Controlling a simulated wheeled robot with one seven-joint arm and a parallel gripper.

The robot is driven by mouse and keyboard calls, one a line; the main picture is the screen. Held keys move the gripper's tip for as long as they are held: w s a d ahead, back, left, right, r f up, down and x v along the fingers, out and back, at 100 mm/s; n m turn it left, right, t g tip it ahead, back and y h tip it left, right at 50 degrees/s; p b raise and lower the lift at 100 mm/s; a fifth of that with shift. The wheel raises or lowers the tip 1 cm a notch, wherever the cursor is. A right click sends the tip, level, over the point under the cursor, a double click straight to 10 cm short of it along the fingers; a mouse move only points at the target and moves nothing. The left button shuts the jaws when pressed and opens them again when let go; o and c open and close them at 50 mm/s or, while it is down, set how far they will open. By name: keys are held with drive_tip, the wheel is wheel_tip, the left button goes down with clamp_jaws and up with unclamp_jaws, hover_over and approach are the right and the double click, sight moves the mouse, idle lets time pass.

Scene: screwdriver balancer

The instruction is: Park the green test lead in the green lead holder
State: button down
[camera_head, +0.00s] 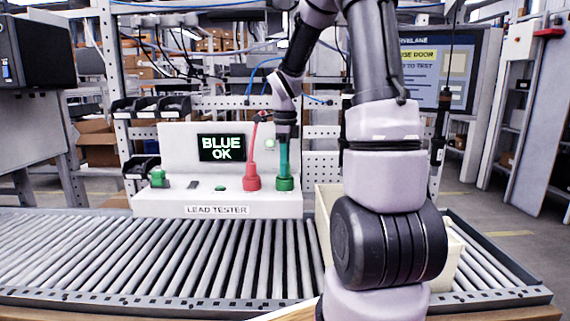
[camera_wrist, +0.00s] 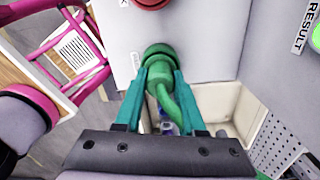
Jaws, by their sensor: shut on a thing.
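My gripper (camera_head: 284,166) points straight down at the right end of the lead tester (camera_head: 160,203). Its teal fingers are closed on the green test lead (camera_wrist: 160,76), whose curved cable runs back between them. The green lead holder (camera_head: 285,184), a round collar on the tester's top, is directly under the fingertips. In the wrist view the holder (camera_wrist: 157,49) shows as a dark green ring around the lead's head. The lead's lower end is hidden, so I cannot tell how deep it sits.
A red lead stands in the red holder (camera_head: 252,183) just left of my gripper. The tester's screen (camera_head: 221,148) reads BLUE OK. A green fitting (camera_head: 158,178) is at the tester's left end. A cream bin (camera_head: 326,200) stands to the right on the roller conveyor (camera_head: 150,255).

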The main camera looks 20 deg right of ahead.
drive_tip(key=shift+c, duration=2.1)
unclamp_jaws()
wheel_tip(320, 180, up, 11)
drive_tip(key=s+a+r+n+t+y, duration=0.1)
drive_tip(key=s+a+r+n+t, duration=0.1)
drive_tip(key=s+n, duration=0.8)
drive_tip(key=s+a+r+n+t+y, duration=0.1)
drive_tip(key=s+a+r+n+t, duration=0.2)
drive_tip(key=s+n, duration=0.6)
drive_tip(key=a+n+t, duration=0.1)
drive_tip(key=a+t, duration=0.1)
drive_tip(key=shift+s+a+n, duration=0.4)
